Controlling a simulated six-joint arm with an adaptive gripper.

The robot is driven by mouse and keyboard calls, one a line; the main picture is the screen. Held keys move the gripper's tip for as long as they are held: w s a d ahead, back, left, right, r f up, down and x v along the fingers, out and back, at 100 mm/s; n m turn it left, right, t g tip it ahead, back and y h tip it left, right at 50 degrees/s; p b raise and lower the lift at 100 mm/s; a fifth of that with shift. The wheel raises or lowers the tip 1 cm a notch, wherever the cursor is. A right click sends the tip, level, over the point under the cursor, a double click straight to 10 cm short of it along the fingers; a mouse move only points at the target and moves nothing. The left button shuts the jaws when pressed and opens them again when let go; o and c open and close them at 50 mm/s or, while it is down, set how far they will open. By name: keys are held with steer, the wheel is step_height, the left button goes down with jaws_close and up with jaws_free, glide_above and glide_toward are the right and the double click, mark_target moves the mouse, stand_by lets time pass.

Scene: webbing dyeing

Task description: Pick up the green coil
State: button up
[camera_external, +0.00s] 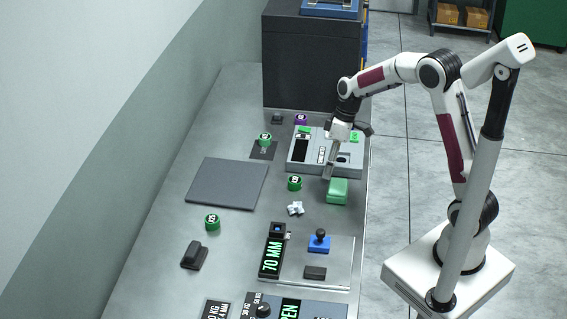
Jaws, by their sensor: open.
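I cannot tell which is the task's green coil. A green rounded block (338,190) lies right of the middle one. My gripper (349,154) is open, its fingers spread above the grey device at the bench's right side. One fingertip shows just above the green block in the picture. I see nothing held in it.
The grey device (298,164) has dark slots and green displays. A purple round piece (301,119) is behind it. A dark flat mat (227,184) lies left.

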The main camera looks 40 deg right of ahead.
mark_target(295, 183)
steer(key=w+n, duration=0.1)
steer(key=w+a, duration=0.1)
steer(key=w, duration=0.1)
steer(key=w+a+f+n, duration=0.1)
steer(key=shift+w+f+n+y, duration=0.1)
steer(key=shift+w+n+y, duration=0.1)
steer(key=shift+n+y, duration=0.15)
steer(key=shift+w+a+r+n+t+y, duration=0.15)
steer(key=shift+w+a+r+n, duration=0.2)
steer(key=shift+n, duration=0.35)
steer(key=shift+w+a+r+n+t+y, duration=0.1)
steer(key=shift+w+r+n+t, duration=0.15)
steer(key=shift+w+n, duration=0.4)
steer(key=shift+w+a+r+n+t+y, duration=0.1)
steer(key=shift+w+a+r+n, duration=0.25)
steer(key=shift+n, duration=0.45)
steer(key=shift+x, duration=1.3)
